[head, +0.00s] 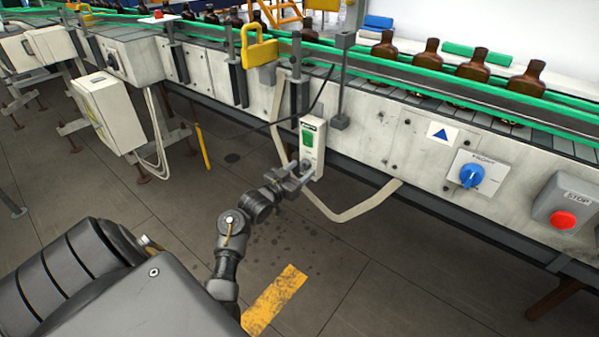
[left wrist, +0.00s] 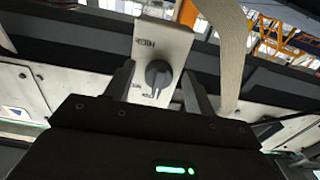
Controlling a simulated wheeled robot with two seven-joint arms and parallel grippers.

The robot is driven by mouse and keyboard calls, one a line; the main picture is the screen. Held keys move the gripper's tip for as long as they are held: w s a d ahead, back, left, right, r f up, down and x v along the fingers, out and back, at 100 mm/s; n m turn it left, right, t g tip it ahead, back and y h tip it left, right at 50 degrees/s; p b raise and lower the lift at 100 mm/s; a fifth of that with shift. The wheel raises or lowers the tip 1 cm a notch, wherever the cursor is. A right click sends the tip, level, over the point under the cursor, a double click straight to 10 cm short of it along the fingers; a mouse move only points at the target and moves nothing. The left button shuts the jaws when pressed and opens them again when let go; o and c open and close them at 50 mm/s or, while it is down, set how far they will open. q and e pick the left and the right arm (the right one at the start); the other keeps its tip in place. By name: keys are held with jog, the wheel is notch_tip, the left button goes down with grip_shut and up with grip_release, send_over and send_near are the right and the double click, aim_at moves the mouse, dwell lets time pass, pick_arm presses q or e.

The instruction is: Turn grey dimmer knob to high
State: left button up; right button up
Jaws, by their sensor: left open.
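The grey dimmer knob (left wrist: 158,73) sits on a narrow white panel in the left wrist view, with small printed marks above left and below it. A ridge on the knob points roughly down in that view. My left gripper (left wrist: 158,68) is open, with one finger on each side of the knob. I cannot tell whether the fingers touch it. In the head view, my left gripper (head: 297,178) is at the lower end of the white control box (head: 320,139), which has a green switch (head: 308,138). There the knob is mostly hidden by the gripper. My right gripper is not in view.
A conveyor with green rails (head: 420,88) and brown bottles (head: 473,66) runs above the box. A blue knob (head: 472,175) and a red stop button (head: 563,220) are to the right. A beige cable (head: 352,213) loops below the box. The floor in front is clear.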

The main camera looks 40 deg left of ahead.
pick_arm(q)
jog(key=c, duration=1)
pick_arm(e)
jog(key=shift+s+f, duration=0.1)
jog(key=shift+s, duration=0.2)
pick_arm(q)
jog(key=shift+a+r+m+p, duration=0.1)
jog(key=shift+r+m+p, duration=0.2)
jog(key=shift+m, duration=3.75)
jog(key=shift+a+r+m+p, duration=0.1)
jog(key=shift+m+p, duration=0.35)
jog(key=shift+m, duration=3.55)
jog(key=shift+a+r+m+p, duration=0.1)
jog(key=shift+r+m+p, duration=0.2)
jog(key=shift+m, duration=3.75)
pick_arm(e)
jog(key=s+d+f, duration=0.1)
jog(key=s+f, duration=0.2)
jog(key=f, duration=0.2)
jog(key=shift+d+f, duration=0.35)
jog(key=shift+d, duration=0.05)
pick_arm(q)
jog(key=shift+f, duration=0.1)
